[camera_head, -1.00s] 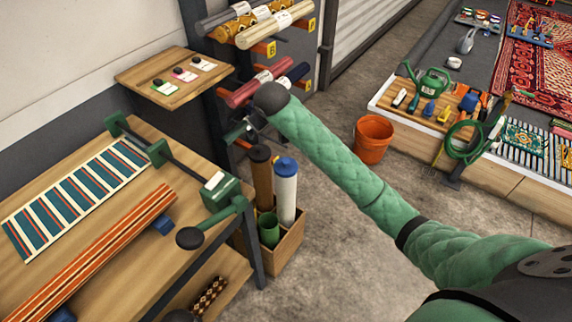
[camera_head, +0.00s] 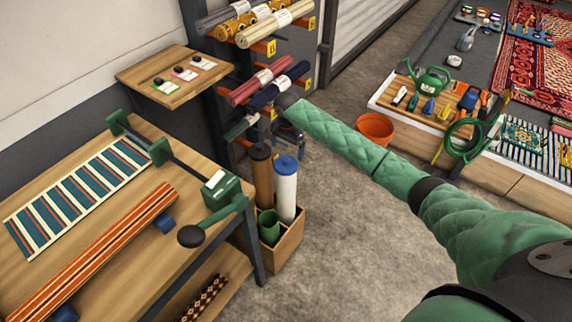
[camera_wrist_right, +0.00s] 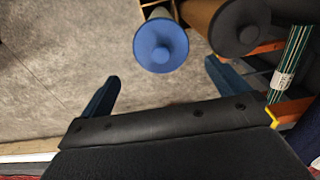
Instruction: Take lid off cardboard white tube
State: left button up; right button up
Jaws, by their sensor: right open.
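The white cardboard tube (camera_head: 286,197) stands upright in a wooden box, with a blue lid (camera_head: 286,165) on its top end. In the right wrist view the blue lid (camera_wrist_right: 161,46) faces the camera, with a little of the white tube (camera_wrist_right: 158,14) behind it. My left gripper is out of view.
A brown tube (camera_head: 261,178) and a short green tube (camera_head: 269,227) share the wooden box (camera_head: 287,247) with the white one. Rolled rugs (camera_head: 258,80) hang on a rack behind. A workbench (camera_head: 130,262) stands at left. An orange bucket (camera_head: 376,127) stands on open floor.

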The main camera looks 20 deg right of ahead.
aim_at(286, 159)
jog(key=shift+m, duration=0.8)
jog(key=shift+f, duration=0.1)
notch_tip(286, 159, down, 2)
jog(key=shift+f+p, duration=0.1)
jog(key=shift+p, duration=0.25)
jog(key=f+p, duration=0.1)
jog(key=f, duration=0.1)
jog(key=f+p, duration=0.1)
jog(key=f, duration=0.1)
jog(key=shift+a+f, duration=0.2)
jog(key=shift+f, duration=0.45)
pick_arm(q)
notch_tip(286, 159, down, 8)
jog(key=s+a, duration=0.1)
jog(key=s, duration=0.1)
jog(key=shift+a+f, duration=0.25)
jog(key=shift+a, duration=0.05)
pick_arm(e)
jog(key=c, duration=0.8)
